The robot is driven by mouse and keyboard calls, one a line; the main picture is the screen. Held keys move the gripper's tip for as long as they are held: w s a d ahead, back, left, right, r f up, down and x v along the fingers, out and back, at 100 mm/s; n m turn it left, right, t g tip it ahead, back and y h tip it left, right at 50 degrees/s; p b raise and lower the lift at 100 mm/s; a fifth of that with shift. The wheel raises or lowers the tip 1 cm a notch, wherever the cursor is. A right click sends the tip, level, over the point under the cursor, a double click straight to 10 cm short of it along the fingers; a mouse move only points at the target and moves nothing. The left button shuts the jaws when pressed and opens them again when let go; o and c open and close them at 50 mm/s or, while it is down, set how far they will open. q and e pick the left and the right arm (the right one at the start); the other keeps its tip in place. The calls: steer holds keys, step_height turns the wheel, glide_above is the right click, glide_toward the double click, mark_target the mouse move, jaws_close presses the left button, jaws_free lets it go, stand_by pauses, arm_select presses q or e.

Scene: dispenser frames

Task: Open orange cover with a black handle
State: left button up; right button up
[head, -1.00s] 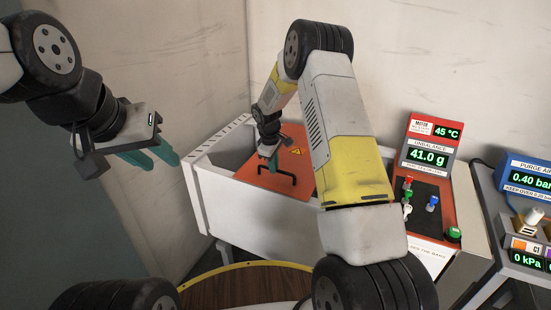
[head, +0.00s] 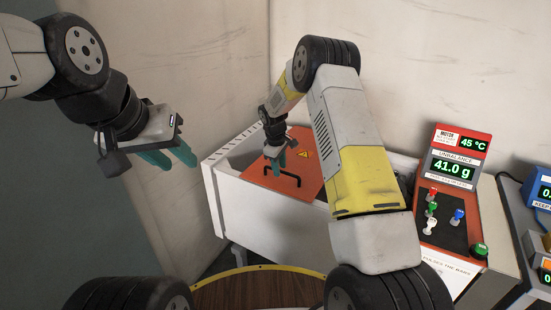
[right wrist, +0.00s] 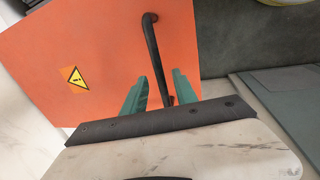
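The orange cover (head: 309,178) with a yellow warning triangle lies over part of the white cabinet. Its black bar handle (head: 297,179) stands up from the near part of the cover. My right gripper (head: 275,166) is at the handle. In the right wrist view the green fingers (right wrist: 160,76) are apart, and the handle (right wrist: 153,45) passes between them with a gap showing on both sides. The orange cover (right wrist: 100,45) fills much of that view. My left gripper (head: 172,162) is open and empty, raised in the air left of the cabinet.
A blue device (head: 540,190) is at the far right edge.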

step_height(320, 180, up, 8)
steer(key=s, duration=0.1)
steer(key=shift+s+a+f, duration=0.2)
steer(key=shift+a, duration=0.25)
steer(key=s+d+r+m+t+y, duration=0.1)
steer(key=s+d+r+m, duration=0.2)
steer(key=s+r, duration=0.6)
steer(key=s+d+r+m+t+y, duration=0.1)
steer(key=s+d+r+m, duration=0.1)
steer(key=s+r, duration=0.75)
steer(key=s+r+m+t, duration=0.1)
steer(key=s+r+m, duration=0.1)
steer(key=s, duration=0.8)
steer(key=s+d+r+m+t+y, duration=0.1)
steer(key=s+r+m, duration=0.2)
steer(key=s, duration=0.6)
steer(key=shift+s+d+r+m, duration=0.15)
steer(key=shift+s+d+m, duration=0.1)
steer(key=shift+s+m, duration=0.1)
